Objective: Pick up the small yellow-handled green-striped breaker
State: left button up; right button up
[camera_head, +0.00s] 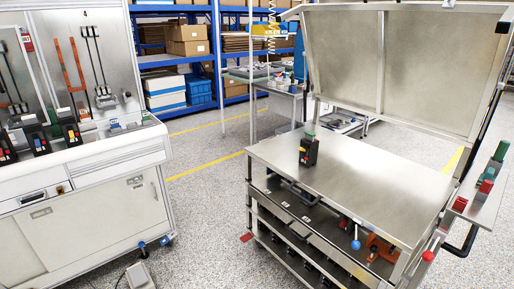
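A small black breaker with a green top (308,150) stands upright near the back left of the steel cart's top (365,185). A small light or orange mark shows on its front, but it is too small to tell whether it is a yellow handle. Neither of my grippers is in view.
The cart has a raised panel (425,70) behind its top and lower shelves (320,235) with dark parts. Green and red parts (486,186) sit on its right side shelf. Blue racks with boxes (187,40) stand behind. Open floor (205,215) lies between workbench and cart.

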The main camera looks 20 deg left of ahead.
aim_at(311, 145)
jog(key=u, duration=0.25)
jog(key=z, duration=0.3)
jog(key=i+j+z, duration=0.2)
jog(key=z, duration=0.3)
jog(key=i+j+z, duration=0.1)
jog(key=j+z, duration=0.4)
jog(key=i+j+z, duration=0.2)
jog(key=j, duration=0.2)
jog(key=j+z, duration=0.15)
jog(key=j, duration=0.25)
jog(key=j+z, duration=0.1)
jog(key=j, duration=0.85)
jog(key=i, duration=0.05)
